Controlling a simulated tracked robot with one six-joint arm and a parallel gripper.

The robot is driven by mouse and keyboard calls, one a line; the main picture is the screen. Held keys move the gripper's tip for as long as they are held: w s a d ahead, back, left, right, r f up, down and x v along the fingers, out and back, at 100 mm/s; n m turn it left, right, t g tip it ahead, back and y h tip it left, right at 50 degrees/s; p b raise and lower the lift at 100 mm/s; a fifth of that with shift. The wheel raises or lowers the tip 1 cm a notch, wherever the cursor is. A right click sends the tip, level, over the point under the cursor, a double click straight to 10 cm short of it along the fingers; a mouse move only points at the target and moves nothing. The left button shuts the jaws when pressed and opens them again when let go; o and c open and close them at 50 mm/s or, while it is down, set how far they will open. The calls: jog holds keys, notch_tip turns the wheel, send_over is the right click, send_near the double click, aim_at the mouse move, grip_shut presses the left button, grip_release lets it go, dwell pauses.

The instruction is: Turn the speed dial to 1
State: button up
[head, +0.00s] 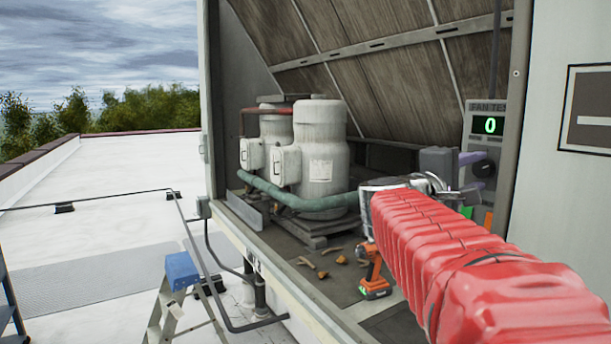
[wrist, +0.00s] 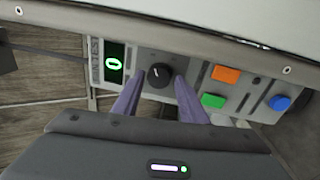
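The fan test panel shows at the right in the head view, its green display (head: 490,125) reading 0. The display also shows in the wrist view (wrist: 115,63). The dark round speed dial (head: 484,168) sits below the display. In the wrist view the dial (wrist: 159,75) has a light pointer mark near its upper edge. My gripper (head: 476,170) is at the panel. Its two purple fingers (wrist: 161,84) are apart, one on each side of the dial, with a small gap visible on both sides. I cannot tell how deep the fingertips reach.
Grey compressors (head: 320,150) stand behind.

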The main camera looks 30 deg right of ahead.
jog(key=s+a+f, duration=0.1)
jog(key=s+a, duration=0.1)
jog(key=a, duration=1.1)
jog(key=shift+w+f, duration=0.1)
jog(key=shift+w, duration=0.05)
dwell(0.5)
jog(key=a+f+t+y, duration=0.1)
jog(key=a+f+y, duration=0.35)
jog(key=f, duration=0.65)
jog(key=a+f+y, duration=0.3)
jog(key=f+y, duration=0.2)
jog(key=f, duration=0.6)
jog(key=s+a+f+m+t+y, duration=0.1)
jog(key=a+f+y, duration=0.3)
jog(key=a, duration=0.6)
jog(key=s+a+f+m+t+y, duration=0.1)
jog(key=s+a+f+y, duration=0.3)
jog(key=a+f, duration=0.4)
jog(key=a+y, duration=0.1)
jog(key=a, duration=0.2)
jog(key=shift+f, duration=0.25)
jog(key=shift+c, duration=1)
jog(key=shift+s+d, duration=0.1)
